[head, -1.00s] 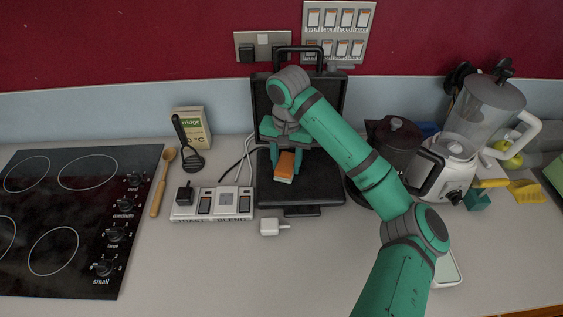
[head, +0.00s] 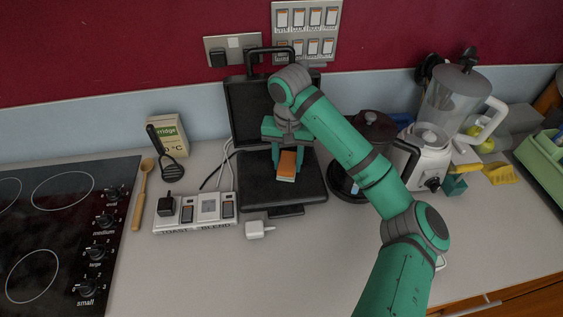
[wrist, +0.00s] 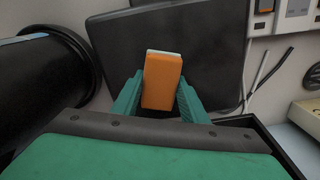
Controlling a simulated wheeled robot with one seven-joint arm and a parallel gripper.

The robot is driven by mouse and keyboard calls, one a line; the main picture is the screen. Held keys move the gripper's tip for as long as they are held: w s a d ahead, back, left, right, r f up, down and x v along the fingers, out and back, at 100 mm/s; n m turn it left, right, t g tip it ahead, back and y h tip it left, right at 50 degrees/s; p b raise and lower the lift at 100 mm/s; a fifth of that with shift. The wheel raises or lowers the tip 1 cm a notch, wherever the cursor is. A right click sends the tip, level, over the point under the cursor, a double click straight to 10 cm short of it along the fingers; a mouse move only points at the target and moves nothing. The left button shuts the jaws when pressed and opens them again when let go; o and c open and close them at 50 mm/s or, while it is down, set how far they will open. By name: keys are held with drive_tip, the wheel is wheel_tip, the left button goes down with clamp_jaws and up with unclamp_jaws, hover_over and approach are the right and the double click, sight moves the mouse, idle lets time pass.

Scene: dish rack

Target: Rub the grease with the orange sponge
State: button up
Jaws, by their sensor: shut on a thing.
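My gripper (head: 287,160) is shut on the orange sponge (head: 287,166), which has a pale layer on one end. The sponge also shows between the green fingers in the wrist view (wrist: 162,82). It is over the dark lower plate of an open black grill (head: 258,194), whose lid (head: 246,110) stands raised behind. I cannot tell whether the sponge touches the plate. No grease can be made out on the plate in either view.
Left of the grill are a switch panel (head: 194,228), a black masher (head: 172,165) and a wooden spoon (head: 141,195) beside the hob (head: 60,230). A white plug (head: 258,229) lies in front. Right are a dark kettle (head: 347,184) and a blender (head: 440,125).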

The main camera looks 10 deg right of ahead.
drive_tip(key=shift+d, duration=0.75)
drive_tip(key=shift+r, duration=0.1)
drive_tip(key=shift+r, duration=2.95)
drive_tip(key=shift+r, duration=1.5)
